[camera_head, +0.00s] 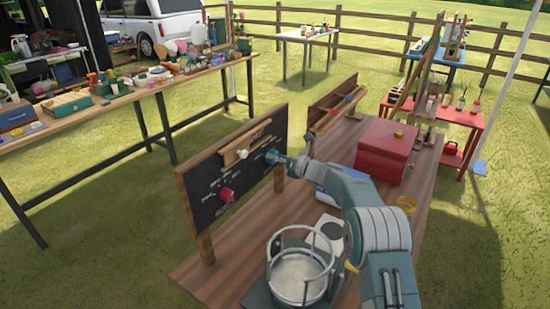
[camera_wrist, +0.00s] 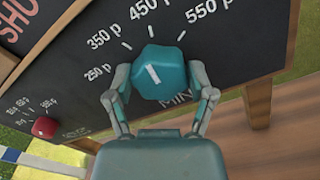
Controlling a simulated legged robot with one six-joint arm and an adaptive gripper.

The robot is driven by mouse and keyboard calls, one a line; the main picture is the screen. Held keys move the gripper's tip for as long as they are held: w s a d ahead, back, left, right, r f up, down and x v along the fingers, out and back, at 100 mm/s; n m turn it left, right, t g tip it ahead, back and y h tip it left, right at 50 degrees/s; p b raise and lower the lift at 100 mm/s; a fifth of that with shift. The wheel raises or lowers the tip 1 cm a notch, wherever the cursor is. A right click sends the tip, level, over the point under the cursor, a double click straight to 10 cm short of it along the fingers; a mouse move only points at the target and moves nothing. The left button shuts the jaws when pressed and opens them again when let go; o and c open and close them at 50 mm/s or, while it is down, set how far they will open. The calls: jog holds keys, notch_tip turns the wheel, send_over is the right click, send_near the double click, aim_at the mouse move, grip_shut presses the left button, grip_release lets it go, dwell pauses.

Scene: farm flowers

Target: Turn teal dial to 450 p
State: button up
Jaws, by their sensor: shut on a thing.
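The teal dial (camera_wrist: 172,62) is on an upright blackboard (camera_wrist: 245,60), and its white mark points up and slightly left, seemingly between the 350 p and 450 p ticks. Labels 250 p, 350 p, 450 p and 550 p fan around it in the wrist view. My gripper (camera_wrist: 161,88) has one finger on each side of the dial and is shut on it. In the head view the teal dial (camera_head: 271,155) is at the board's right, partly hidden by my gripper (camera_head: 283,161).
A red dial (camera_head: 227,194) is lower left on the board, also in the wrist view (camera_wrist: 45,127). A wooden strip with a pale knob (camera_head: 242,154) crosses the board. The wooden table (camera_head: 205,285) also holds a red box (camera_head: 385,145) and a round clear-walled container (camera_head: 300,268).

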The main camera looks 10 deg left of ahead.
jog(key=shift+w+d+m, duration=0.15)
jog(key=shift+w+m, duration=0.05)
jog(key=shift+m, duration=1)
jog(key=o, duration=1.1)
jog(key=shift+w+f, duration=0.1)
jog(key=shift+d, duration=0.15)
jog(key=v, duration=1.1)
jog(key=shift+s+d, duration=0.2)
jog(key=shift+s, duration=0.05)
